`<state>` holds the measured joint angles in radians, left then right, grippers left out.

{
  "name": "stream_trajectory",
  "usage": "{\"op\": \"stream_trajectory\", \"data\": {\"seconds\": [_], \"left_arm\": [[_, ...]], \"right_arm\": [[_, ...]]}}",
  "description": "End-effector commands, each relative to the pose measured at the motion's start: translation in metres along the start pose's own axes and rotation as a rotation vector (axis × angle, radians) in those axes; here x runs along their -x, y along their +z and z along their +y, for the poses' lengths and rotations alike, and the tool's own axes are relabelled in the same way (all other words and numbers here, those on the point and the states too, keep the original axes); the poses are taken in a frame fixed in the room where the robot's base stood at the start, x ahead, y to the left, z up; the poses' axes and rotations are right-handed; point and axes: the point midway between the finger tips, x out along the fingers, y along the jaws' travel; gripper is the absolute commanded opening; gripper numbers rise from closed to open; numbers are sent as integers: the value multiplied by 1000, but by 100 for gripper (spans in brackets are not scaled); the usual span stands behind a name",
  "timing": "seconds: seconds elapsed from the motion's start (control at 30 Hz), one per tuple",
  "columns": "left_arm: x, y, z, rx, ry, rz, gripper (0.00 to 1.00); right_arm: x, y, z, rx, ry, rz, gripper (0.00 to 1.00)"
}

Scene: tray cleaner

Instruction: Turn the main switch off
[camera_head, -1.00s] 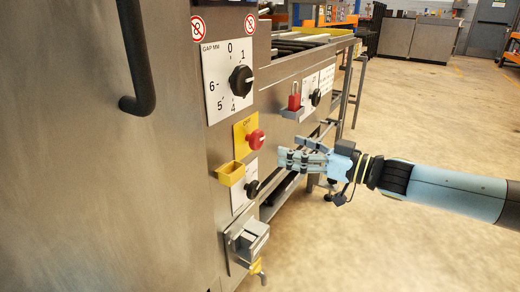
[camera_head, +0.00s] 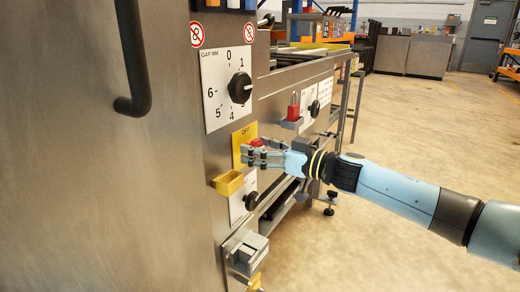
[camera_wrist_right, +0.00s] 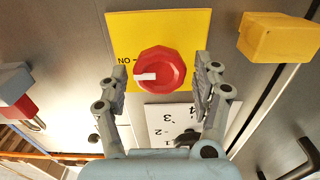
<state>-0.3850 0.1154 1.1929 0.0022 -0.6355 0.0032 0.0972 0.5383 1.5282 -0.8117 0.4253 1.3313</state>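The main switch is a red rotary knob (camera_head: 257,142) on a yellow plate (camera_head: 239,136) marked OFF at its top in the head view. In the right wrist view the red knob (camera_wrist_right: 162,70) faces me on its yellow plate (camera_wrist_right: 185,25), and its white mark points left at the word ON. My right gripper (camera_head: 252,156) is at the switch and partly covers the knob in the head view. In the wrist view its fingers (camera_wrist_right: 161,82) are spread, one on each side of the knob, with gaps between. My left gripper is in neither view.
A yellow box-shaped holder (camera_head: 228,182) sticks out just below the plate. A gap dial (camera_head: 240,87) is above, and another black knob (camera_head: 251,200) is below. A red-handled part (camera_head: 293,106) sits on the panel behind. The floor to the right is clear.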

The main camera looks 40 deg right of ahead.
Motion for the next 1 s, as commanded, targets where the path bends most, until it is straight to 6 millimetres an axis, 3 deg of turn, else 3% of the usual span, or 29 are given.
{"op": "stream_trajectory", "data": {"seconds": [0.03, 0.37, 0.67, 1.0], "left_arm": [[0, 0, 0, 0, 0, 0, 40], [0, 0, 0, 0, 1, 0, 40], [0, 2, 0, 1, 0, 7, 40], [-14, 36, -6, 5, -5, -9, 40]], "right_arm": [[0, 0, 0, 0, 0, 0, 57], [0, 0, 0, 0, 0, 0, 16], [0, 0, 0, 41, 1, 0, 16], [0, -1, -2, 269, 0, 0, 16]]}}
